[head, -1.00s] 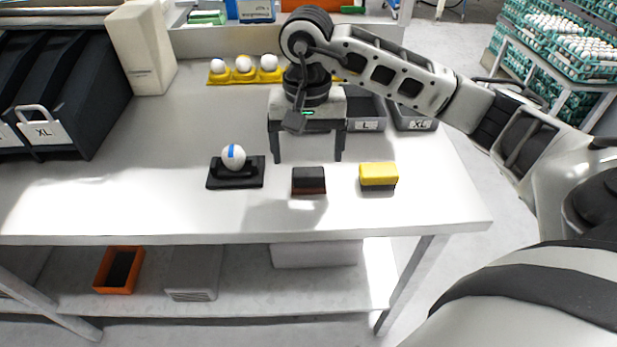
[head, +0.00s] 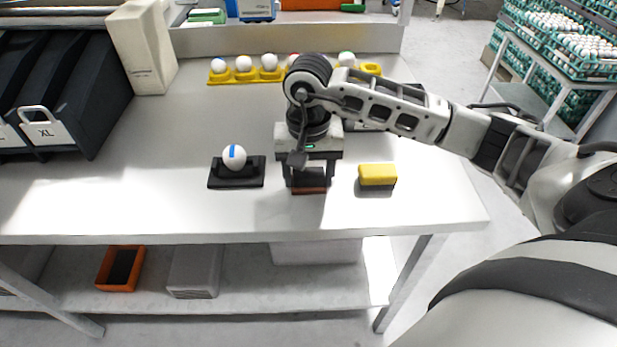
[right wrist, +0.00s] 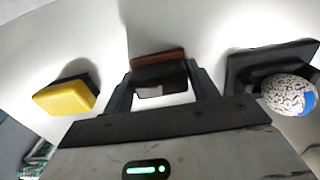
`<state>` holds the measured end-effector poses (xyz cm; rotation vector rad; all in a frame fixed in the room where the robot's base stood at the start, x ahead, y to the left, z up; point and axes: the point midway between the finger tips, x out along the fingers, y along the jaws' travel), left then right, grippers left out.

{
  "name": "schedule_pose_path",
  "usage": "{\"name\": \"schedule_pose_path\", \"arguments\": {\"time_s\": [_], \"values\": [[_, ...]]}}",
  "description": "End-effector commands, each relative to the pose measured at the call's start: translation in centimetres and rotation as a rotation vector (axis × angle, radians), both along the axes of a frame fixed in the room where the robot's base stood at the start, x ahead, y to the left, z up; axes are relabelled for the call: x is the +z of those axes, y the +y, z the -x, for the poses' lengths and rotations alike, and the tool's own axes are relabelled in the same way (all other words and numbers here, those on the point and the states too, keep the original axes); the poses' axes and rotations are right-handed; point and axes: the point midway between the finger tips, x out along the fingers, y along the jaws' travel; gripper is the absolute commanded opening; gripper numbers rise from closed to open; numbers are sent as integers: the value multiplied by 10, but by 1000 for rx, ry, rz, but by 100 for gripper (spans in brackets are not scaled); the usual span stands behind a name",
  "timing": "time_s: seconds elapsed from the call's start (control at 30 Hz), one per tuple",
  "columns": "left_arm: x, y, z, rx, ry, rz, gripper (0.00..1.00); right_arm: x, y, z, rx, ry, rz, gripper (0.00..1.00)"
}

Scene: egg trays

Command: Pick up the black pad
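The black pad (head: 309,190) is a small dark block with a reddish-brown lower part, near the front of the white table. My right gripper (head: 309,182) is over it from above, with one finger at each side and the fingers closed in against its sides. In the right wrist view the pad (right wrist: 160,73) sits between the two fingers (right wrist: 162,88), with no clear gap. The pad appears to be still at the tabletop. My left gripper is not in view.
A yellow block (head: 377,174) lies right of the pad. A black holder (head: 222,181) with a blue-striped egg (head: 234,157) stands to the left. Yellow egg racks (head: 245,76) are at the back. The table (head: 150,205) is clear at the front left.

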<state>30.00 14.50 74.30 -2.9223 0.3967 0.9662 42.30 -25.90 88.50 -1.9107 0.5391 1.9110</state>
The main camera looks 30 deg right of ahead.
Motion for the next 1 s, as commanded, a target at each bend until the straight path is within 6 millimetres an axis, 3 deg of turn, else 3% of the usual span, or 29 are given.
{"name": "schedule_pose_path", "arguments": {"time_s": [0.37,0.57,0.83,1.0], "values": [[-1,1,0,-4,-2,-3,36,5,0,-1,0,-3,1,36],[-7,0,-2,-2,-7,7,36,30,0,-2,1,-10,0,36],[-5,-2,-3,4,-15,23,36,94,44,28,8,-10,-1,36],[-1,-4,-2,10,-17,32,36,113,80,52,9,-8,1,36]]}}
